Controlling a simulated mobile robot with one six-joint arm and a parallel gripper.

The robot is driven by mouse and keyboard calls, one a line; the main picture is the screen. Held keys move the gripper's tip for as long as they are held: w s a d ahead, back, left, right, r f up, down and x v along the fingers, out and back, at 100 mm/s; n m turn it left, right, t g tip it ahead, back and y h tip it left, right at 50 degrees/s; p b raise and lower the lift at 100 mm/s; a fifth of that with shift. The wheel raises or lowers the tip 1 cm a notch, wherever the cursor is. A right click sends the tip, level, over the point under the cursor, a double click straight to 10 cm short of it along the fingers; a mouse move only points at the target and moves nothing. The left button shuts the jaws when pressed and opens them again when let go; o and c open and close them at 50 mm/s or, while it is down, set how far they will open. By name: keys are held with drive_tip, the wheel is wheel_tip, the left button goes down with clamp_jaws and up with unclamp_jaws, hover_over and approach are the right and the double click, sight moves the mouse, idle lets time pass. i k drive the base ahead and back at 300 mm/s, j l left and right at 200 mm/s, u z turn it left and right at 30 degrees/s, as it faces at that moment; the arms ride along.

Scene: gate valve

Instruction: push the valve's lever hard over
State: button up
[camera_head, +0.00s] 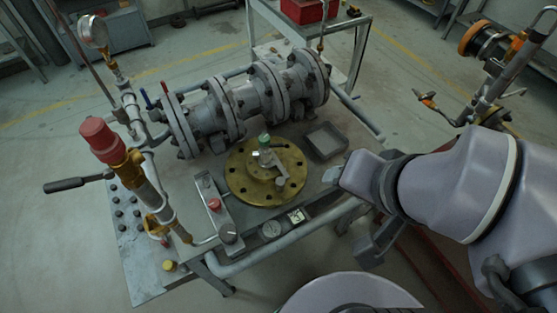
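A round brass flange (240,183) with dark holes lies flat on the workbench. A short grey lever (279,168) with a green-topped spindle (265,141) sits at its middle, angled toward the lower right. My arm reaches in from the right, and its wrist end is to the right of the flange, clear of the lever. What looks like my gripper (374,243), dark grey, hangs below the wrist past the bench's right edge. Its fingertips are not clear, so I cannot tell whether it is open. Nothing shows in it.
A large grey flanged pipe valve (235,103) lies along the bench behind the brass flange. A shallow grey tray (325,141) is right of the flange. A red-capped brass fitting (105,140) with a black handle (68,185) stands at the left.

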sight(276, 145)
drive_tip(key=i+l+u, duration=0.1)
drive_tip(key=u, duration=0.25)
drive_tip(key=i+l+u, duration=0.1)
drive_tip(key=u, duration=0.25)
drive_tip(key=l+u, duration=0.35)
drive_tip(key=i+j, duration=0.05)
